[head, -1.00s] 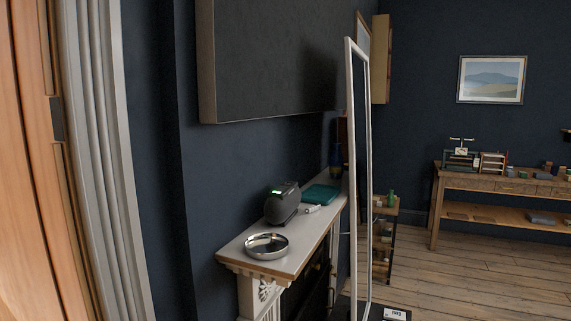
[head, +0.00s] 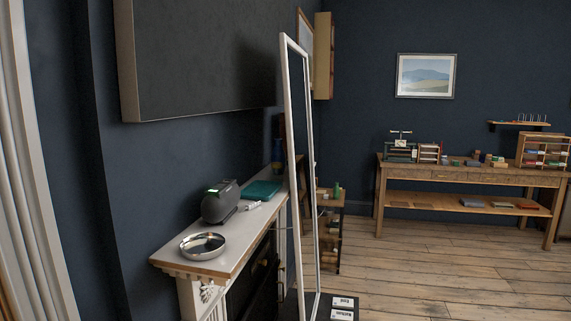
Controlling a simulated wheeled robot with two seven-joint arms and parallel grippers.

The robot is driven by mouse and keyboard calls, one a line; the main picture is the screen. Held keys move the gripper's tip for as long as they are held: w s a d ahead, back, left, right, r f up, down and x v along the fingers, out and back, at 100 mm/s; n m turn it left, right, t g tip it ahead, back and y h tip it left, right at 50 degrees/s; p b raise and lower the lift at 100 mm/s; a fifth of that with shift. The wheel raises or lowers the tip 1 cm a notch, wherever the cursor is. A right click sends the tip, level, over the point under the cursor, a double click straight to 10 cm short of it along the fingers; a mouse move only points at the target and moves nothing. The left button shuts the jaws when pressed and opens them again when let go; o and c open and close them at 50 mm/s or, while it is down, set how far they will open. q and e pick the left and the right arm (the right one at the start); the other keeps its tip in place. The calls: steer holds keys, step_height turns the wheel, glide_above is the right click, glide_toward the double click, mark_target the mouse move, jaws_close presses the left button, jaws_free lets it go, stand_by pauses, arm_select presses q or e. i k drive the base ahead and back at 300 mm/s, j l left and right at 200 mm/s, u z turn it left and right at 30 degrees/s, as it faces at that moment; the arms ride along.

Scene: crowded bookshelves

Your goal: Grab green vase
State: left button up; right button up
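A small green object (head: 337,190), possibly the vase, stands on top of a low dark-framed shelf unit (head: 329,204) behind the mirror. It is too small to tell its shape for sure. A dark blue vase-like object stands at the far end of the mantel (head: 230,232), partly hidden by the mirror frame. Neither of my grippers shows in the head view.
A tall white-framed mirror (head: 299,170) stands beside the mantel. The mantel holds a silver bowl (head: 203,245), a dark grey device (head: 219,203) and a teal book (head: 262,190). A wooden table (head: 450,174) stands at the back right. The wooden floor (head: 430,265) before it is clear.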

mark_target(337, 192)
steer(key=i+l+z, duration=0.2)
steer(key=l, duration=0.2)
steer(key=i+l+z, duration=0.2)
steer(key=l, duration=0.15)
steer(key=i+l+z, duration=0.2)
steer(key=l, duration=0.15)
steer(key=i+l+z, duration=0.25)
steer(key=i, duration=0.25)
steer(key=i+l+z, duration=0.25)
steer(key=i+l, duration=0.15)
steer(key=i+l+z, duration=0.2)
steer(key=i, duration=0.4)
steer(key=i+j+u, duration=0.15)
steer(key=i+u, duration=0.25)
steer(key=i, duration=0.55)
steer(key=i+l+u, duration=0.15)
steer(key=i+u, duration=0.2)
steer(key=i, duration=0.55)
